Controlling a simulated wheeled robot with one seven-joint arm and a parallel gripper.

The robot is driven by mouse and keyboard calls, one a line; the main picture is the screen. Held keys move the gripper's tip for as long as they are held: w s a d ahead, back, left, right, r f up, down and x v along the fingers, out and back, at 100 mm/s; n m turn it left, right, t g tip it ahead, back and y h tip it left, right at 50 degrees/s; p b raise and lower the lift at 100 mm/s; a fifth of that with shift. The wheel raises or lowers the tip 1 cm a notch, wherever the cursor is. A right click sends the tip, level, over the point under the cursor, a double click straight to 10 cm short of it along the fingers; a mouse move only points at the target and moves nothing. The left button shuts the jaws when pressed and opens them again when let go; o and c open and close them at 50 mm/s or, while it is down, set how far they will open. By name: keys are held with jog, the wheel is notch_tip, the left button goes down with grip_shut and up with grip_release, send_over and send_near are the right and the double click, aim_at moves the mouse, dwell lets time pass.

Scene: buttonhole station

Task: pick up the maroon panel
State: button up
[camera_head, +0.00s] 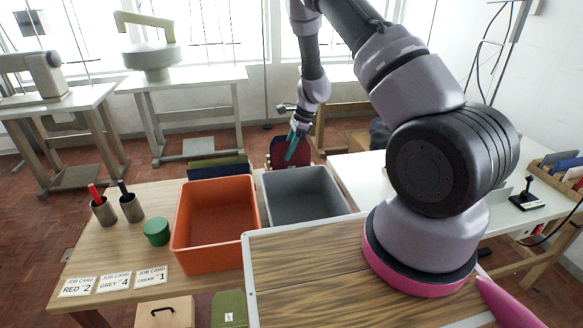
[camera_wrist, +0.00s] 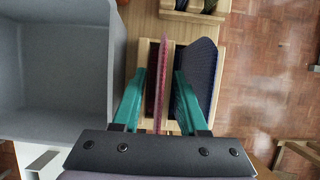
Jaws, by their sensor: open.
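The maroon panel (camera_head: 275,144) stands upright behind the grey bin in the head view, partly hidden by my gripper (camera_head: 293,146). In the wrist view the maroon panel (camera_wrist: 162,75) shows edge-on as a thin upright strip. My gripper (camera_wrist: 160,78) is open, with one teal finger on each side of the panel. A gap shows between each finger and the panel, so it is not clamped. A dark navy panel (camera_wrist: 203,62) stands just right of it in the wooden rack (camera_wrist: 138,38), and the right finger overlaps its near side in the picture.
The grey bin (camera_head: 302,193) is next to the orange bin (camera_head: 214,222). In the wrist view the grey bin's wall (camera_wrist: 117,62) is close to the left finger. Green and navy panels (camera_head: 218,168) stand behind the orange bin. Open floor (camera_wrist: 262,80) is at the right.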

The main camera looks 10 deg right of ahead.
jog(key=shift+f, duration=0.15)
grip_shut()
dwell(0.4)
notch_tip(320, 180, up, 10)
jog(key=shift+r, duration=0.25)
